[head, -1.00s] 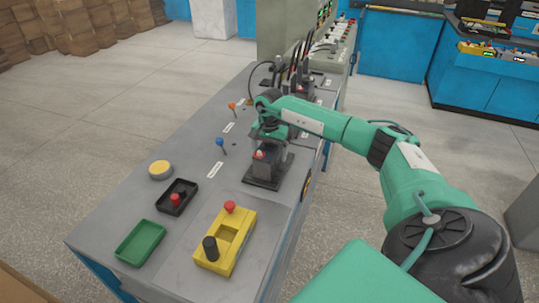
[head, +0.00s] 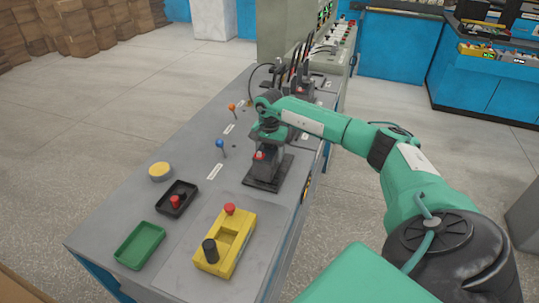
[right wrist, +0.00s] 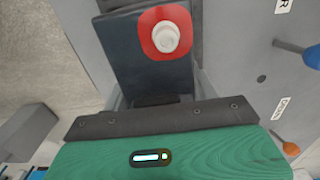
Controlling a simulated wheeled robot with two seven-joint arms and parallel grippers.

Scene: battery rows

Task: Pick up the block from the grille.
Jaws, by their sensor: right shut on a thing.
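My right gripper (head: 266,152) comes down over the dark base plate, the grille (head: 262,185), on the grey bench. It is shut on the block (right wrist: 125,58), a dark slate piece with a red patch and a white round knob. In the head view the fingers hide most of the block, and a small red and white spot shows at the front. The block is upright on or just above the grille; I cannot tell if they touch. My left gripper is not in view.
On the bench (head: 120,205) are a yellow control box (head: 222,258), a green tray (head: 139,246), a black box with a red button (head: 177,199), a yellow round button (head: 160,171), and blue (head: 220,144) and orange (head: 232,107) knobs. Black levers (head: 297,65) stand behind the gripper.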

